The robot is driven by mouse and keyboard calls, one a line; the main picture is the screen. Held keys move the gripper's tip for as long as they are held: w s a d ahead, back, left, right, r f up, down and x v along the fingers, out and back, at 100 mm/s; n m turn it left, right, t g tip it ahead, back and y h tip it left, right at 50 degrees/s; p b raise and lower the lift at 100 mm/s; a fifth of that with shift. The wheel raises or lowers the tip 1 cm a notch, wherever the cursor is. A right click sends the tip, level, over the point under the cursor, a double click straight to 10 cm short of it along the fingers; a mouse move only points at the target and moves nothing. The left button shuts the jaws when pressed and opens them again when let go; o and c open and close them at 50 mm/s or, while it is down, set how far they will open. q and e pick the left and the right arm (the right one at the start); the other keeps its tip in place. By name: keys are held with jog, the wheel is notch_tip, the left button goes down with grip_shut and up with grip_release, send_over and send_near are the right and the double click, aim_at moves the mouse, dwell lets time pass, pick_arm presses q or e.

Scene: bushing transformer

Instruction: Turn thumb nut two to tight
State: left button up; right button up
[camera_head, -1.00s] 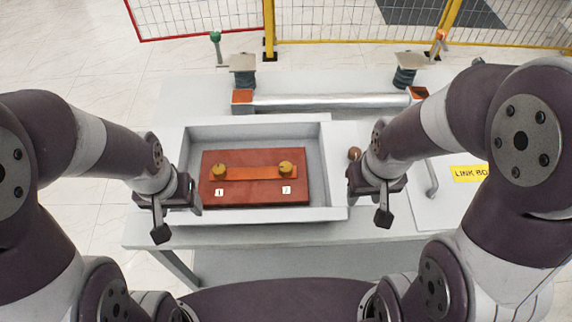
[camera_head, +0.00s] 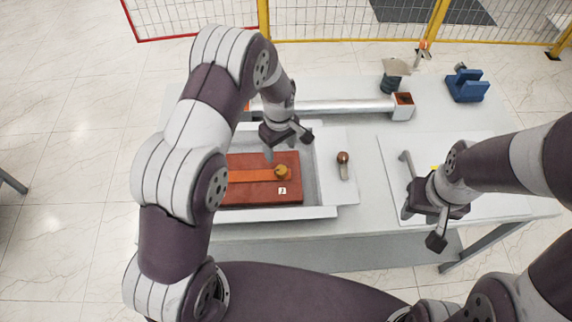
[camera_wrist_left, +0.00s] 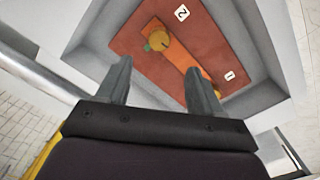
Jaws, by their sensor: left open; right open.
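Thumb nut two (camera_head: 282,172) is a brass knob at the right end of an orange bar on a red board (camera_head: 262,194) in a grey tray. Its label "2" is beside it. My left gripper (camera_head: 286,148) is open and empty, above and just behind the nut in the head view. In the left wrist view the nut (camera_wrist_left: 158,42) lies beyond the open fingers (camera_wrist_left: 158,82), apart from them, with a small green mark beside it. Thumb nut one is hidden behind my left arm in the head view. My right gripper (camera_head: 420,226) is open and empty at the right.
The tray walls (camera_head: 325,175) rise around the board. A brown-knobbed handle (camera_head: 343,160) stands right of the tray. A silver cylinder (camera_head: 340,106) lies behind it. A blue block (camera_head: 466,87) is at the back right. A white panel with a grey handle (camera_head: 405,164) lies at the right.

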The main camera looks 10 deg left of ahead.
aim_at(281, 169)
pick_arm(q)
notch_tip(281, 169, down, 10)
jog(key=p, duration=0.3)
jog(key=shift+d, duration=0.1)
jog(key=shift+f, duration=0.15)
jog(key=shift+c, duration=0.6)
jog(key=c, duration=0.9)
